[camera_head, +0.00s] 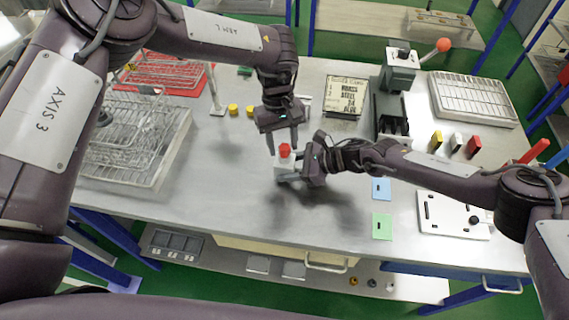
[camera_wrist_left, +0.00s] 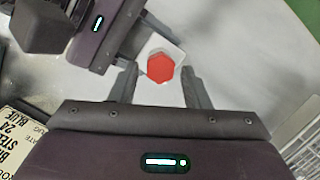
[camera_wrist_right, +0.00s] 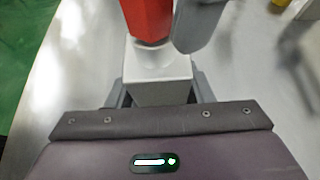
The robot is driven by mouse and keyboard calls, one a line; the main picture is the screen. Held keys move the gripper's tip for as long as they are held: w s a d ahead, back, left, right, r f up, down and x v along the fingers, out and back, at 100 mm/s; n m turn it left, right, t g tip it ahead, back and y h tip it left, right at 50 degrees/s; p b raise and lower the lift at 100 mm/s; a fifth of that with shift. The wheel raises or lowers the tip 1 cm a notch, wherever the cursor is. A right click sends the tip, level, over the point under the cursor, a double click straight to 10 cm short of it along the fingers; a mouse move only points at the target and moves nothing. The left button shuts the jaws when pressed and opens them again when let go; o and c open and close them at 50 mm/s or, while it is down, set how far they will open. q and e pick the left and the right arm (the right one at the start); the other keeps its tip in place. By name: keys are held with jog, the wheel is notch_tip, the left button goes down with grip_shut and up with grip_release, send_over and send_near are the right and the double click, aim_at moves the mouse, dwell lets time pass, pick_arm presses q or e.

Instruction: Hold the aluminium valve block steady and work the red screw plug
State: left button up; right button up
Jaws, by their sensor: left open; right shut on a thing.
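The aluminium valve block (camera_head: 284,163) is a pale block on the metal table, near the middle in the head view. My right gripper (camera_head: 286,177) is shut on it from the right; its pale top also shows in the right wrist view (camera_wrist_right: 158,88). The red screw plug (camera_head: 284,150) stands on top of the block. In the left wrist view the plug (camera_wrist_left: 160,67) is a red hexagon between my open left fingers. My left gripper (camera_head: 282,140) points down just above and around the plug, with gaps on both sides. The plug's lower part is partly hidden.
A wire basket (camera_head: 160,150) and a red tray (camera_head: 165,75) are at left. Two yellow caps (camera_head: 241,110) lie behind the block. A labelled board (camera_head: 345,96) and a lever press (camera_head: 400,70) stand at back right. Blue and green cards (camera_head: 381,227) lie at right. The front middle is clear.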

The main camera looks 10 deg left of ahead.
pick_arm(q)
grip_shut()
jog(key=n, duration=0.3)
jog(key=n+h, duration=0.1)
jog(key=n, duration=0.1)
jog(key=shift+s+a+n+t, duration=0.25)
jog(key=shift+n+t, duration=0.05)
jog(key=shift+t, duration=0.1)
jog(key=n, duration=0.2)
jog(key=shift+s+n+t, duration=0.1)
jog(key=shift+n+t, duration=0.2)
jog(key=shift+s+n+t, duration=0.15)
jog(key=shift+n+t, duration=0.15)
jog(key=shift+n, duration=0.7)
jog(key=n, duration=0.3)
jog(key=shift+s+t+h, duration=0.2)
jog(key=shift+t+h, duration=0.1)
jog(key=shift+t, duration=0.1)
jog(key=n, duration=0.3)
jog(key=shift+t, duration=0.3)
